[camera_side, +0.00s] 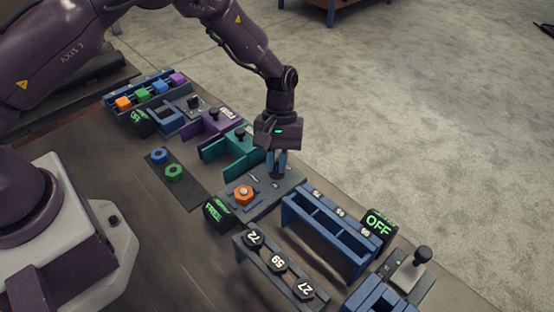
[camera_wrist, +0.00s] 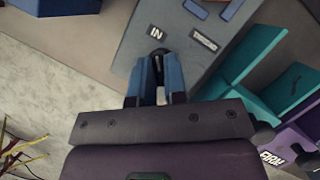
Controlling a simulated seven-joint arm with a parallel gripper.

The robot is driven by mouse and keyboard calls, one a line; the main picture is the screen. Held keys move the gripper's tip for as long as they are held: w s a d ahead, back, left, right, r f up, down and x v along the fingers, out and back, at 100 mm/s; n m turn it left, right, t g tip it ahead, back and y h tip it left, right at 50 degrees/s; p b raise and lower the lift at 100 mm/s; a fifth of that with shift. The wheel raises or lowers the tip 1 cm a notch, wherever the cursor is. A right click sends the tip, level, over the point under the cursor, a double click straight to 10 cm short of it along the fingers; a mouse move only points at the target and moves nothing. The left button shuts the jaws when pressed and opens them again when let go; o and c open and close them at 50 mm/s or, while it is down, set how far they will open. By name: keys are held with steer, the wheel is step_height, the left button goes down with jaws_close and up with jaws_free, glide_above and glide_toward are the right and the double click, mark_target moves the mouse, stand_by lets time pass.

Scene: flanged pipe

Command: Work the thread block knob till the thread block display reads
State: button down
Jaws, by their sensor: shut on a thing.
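The thread block (camera_side: 262,205) is a grey plate bearing an orange nut (camera_side: 243,193). Its dark display box (camera_side: 216,213) at the front left shows green letters that seem to read FREE. My gripper (camera_side: 279,176) points down over the plate's far right part and is shut on the knob, which its fingers mostly hide. In the wrist view the blue fingers (camera_wrist: 159,75) close around the dark knob (camera_wrist: 159,52). The plate (camera_wrist: 175,25) there carries a white IN label (camera_wrist: 156,32) and a second label (camera_wrist: 203,39), too small to read surely.
Teal (camera_side: 240,150) and purple (camera_side: 212,132) blocks stand just behind the plate. A blue rack (camera_side: 325,232) and an OFF display (camera_side: 377,224) stand to the right. Numbered black pieces (camera_side: 278,262) sit in front. A dark plate with blue and green nuts (camera_side: 174,172) lies left.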

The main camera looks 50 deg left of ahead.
steer(key=shift+d+f, duration=0.15)
steer(key=shift+f, duration=0.05)
steer(key=c, duration=1.2)
jaws_free()
steer(key=shift+s, duration=0.1)
steer(key=shift+o, duration=0.2)
steer(key=shift+r, duration=0.1)
steer(key=v, duration=1.3)
